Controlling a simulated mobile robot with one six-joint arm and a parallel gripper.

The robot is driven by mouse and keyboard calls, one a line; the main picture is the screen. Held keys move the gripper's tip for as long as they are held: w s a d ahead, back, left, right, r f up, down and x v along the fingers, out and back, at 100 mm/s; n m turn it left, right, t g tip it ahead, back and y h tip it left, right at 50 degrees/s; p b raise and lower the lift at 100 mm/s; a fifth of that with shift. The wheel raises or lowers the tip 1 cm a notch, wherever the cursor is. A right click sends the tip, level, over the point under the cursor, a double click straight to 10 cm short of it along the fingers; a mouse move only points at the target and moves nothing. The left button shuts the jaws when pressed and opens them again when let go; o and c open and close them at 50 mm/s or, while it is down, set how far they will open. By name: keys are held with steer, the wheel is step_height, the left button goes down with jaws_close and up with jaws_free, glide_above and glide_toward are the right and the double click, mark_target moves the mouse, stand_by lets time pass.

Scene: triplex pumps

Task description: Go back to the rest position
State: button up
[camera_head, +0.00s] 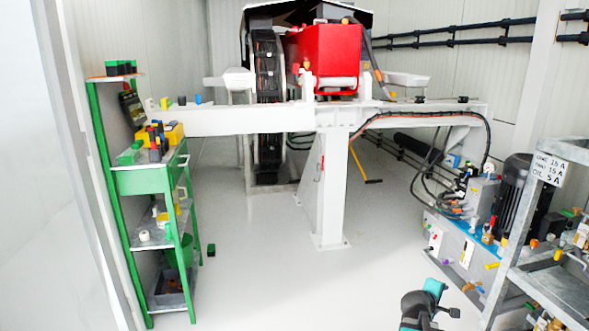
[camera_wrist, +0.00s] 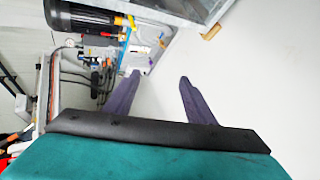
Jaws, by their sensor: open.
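My gripper shows in the wrist view (camera_wrist: 158,82) with its two dark fingers apart and nothing between them. Behind the fingers are bare pale floor and the edge of a hydraulic unit. In the head view a teal and black part of my arm (camera_head: 422,308) shows at the bottom edge, right of the middle. The fingertips cannot be made out there.
A green shelf rack (camera_head: 108,180) with tools stands at left. A white steel frame (camera_head: 333,190) carrying a red block (camera_head: 325,58) stands mid-room. A hydraulic unit (camera_head: 455,240) and a grey metal rack (camera_head: 555,285) are at right. The floor (camera_head: 270,285) between is mostly clear.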

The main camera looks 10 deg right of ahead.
steer(key=s+a+f+g+y+p, duration=0.15)
steer(key=a+f+p, duration=0.3)
steer(key=a, duration=0.45)
steer(key=s+a+f+g+y+p, duration=0.15)
steer(key=a+f+p, duration=0.3)
steer(key=a, duration=0.45)
steer(key=s+a+f+y+p, duration=0.2)
steer(key=a+f+p, duration=0.25)
steer(key=a, duration=0.45)
steer(key=s+a+f+m+g+y+p, duration=0.2)
steer(key=s+a+m+g+p, duration=0.1)
steer(key=s+a, duration=0.6)
steer(key=s+a+f+m+g+y+p, duration=0.1)
steer(key=s+a+m+g+y+p, duration=0.2)
steer(key=s+a, duration=0.6)
steer(key=s+g, duration=0.2)
steer(key=s, duration=0.5)
steer(key=shift+a+f+m+p, duration=0.3)
steer(key=shift+a+f+p, duration=0.05)
steer(key=shift+p, duration=0.05)
steer(key=c, duration=0.5)
